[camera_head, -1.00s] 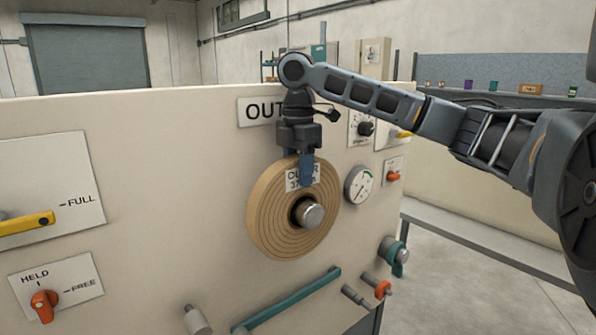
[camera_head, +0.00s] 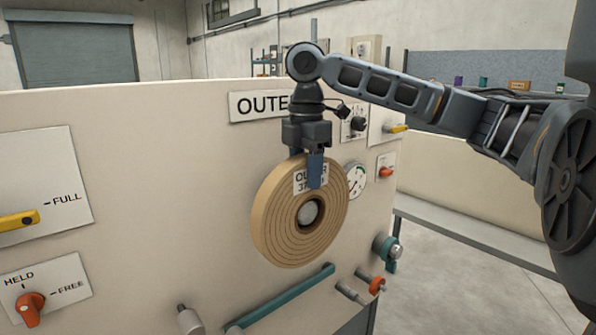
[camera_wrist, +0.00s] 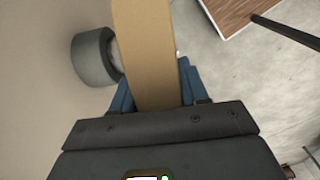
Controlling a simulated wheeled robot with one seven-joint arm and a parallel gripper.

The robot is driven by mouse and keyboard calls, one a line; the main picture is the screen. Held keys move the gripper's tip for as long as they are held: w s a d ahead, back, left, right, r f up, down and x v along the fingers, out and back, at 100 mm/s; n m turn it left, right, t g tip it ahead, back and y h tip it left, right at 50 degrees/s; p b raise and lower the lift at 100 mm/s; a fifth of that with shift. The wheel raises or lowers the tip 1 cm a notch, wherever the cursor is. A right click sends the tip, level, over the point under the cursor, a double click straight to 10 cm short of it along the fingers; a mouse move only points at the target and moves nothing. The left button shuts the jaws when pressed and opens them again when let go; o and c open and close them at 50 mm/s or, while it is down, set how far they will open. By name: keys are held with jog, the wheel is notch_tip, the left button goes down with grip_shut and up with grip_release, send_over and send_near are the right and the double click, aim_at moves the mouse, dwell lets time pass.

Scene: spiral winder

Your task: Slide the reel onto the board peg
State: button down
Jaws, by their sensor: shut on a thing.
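The reel (camera_head: 275,222) is a tan wound disc with a label on its upper face. It hangs upright in front of the board (camera_head: 180,170). My gripper (camera_head: 316,168) is shut on the reel's top rim. In the wrist view the rim (camera_wrist: 150,50) lies between the blue fingers. The peg's pale round end (camera_head: 308,212) shows inside the reel's centre hole, seemingly set back from the front face. The grey peg (camera_wrist: 90,58) also shows in the wrist view between board and reel, so the reel stands off from the board. Contact inside the hole is hidden.
A gauge (camera_head: 355,180) is partly covered by the reel's right edge. A teal bar (camera_head: 285,300) and a small grey post (camera_head: 190,320) stick out below. Orange and teal knobs (camera_head: 386,250) sit at lower right. Open floor lies right of the board.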

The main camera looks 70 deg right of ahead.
jog(key=s+a+r, duration=0.1)
jog(key=s+a, duration=0.5)
jog(key=s, duration=0.4)
jog(key=shift+a, duration=0.15)
dwell(0.5)
